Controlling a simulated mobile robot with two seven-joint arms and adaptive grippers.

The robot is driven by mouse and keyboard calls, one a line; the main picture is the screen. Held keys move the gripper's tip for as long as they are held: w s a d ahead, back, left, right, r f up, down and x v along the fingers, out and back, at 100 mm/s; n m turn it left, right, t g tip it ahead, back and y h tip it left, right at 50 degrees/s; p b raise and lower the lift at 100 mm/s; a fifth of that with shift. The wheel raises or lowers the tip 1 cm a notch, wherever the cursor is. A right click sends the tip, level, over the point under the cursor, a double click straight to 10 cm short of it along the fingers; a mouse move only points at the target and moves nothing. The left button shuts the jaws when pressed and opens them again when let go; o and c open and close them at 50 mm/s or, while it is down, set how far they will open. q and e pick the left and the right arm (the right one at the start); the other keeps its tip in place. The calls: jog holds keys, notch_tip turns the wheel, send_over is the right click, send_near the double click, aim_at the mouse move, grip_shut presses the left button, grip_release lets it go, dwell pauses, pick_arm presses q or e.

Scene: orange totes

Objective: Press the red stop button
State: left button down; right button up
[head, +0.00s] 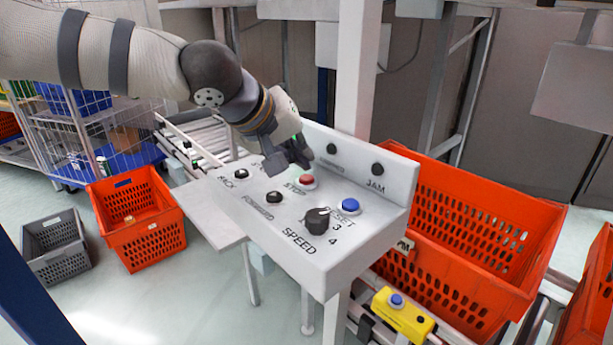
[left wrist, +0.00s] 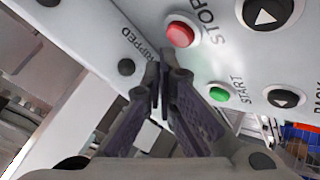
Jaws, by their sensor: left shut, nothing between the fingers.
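The red stop button (head: 307,181) sits on the top face of a white control panel (head: 330,262), beside the word STOP. My left gripper (head: 290,160) is just behind and to the left of it in the head view, with its fingers shut and empty. In the left wrist view the red button (left wrist: 180,34) is beyond the fingertips (left wrist: 164,62), close to them. I see no clear contact between fingers and button. A green start button (left wrist: 219,94) is to the right of the fingers there. My right gripper is not in view.
A blue reset button (head: 349,205), a black speed knob (head: 317,221) and black buttons (head: 274,197) share the panel. A white post (head: 358,75) rises behind it. Orange totes (head: 470,230) stand to the right, and a yellow box with a blue button (head: 403,315) is below.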

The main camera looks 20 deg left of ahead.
aim_at(302, 177)
pick_arm(q)
jog(key=shift+f, duration=0.45)
jog(key=shift+f, duration=0.5)
dwell(0.7)
jog(key=shift+r, duration=0.9)
jog(key=shift+r, duration=2.55)
